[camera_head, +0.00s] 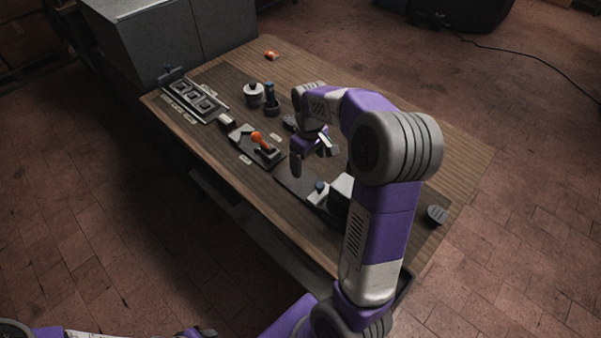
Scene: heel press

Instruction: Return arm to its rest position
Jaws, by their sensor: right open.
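My right arm, purple and light grey, reaches up from the bottom of the head view and bends over the right half of the wooden table (440,150). My right gripper (312,158) is open and empty, pointing down above the table just right of the lever with the orange knob (257,137). It appears apart from the lever. A dark base with a pale block (342,185) lies below and right of the gripper, partly hidden by my arm. My left gripper is out of view; only purple and grey arm parts show along the bottom edge.
A dark tray with square pieces (194,101) lies at the table's left end, by a grey cabinet (165,40). Two round-based items, one white-topped (254,92) and one with a blue post (271,97), stand mid-table. An orange item (271,55) lies at the far edge.

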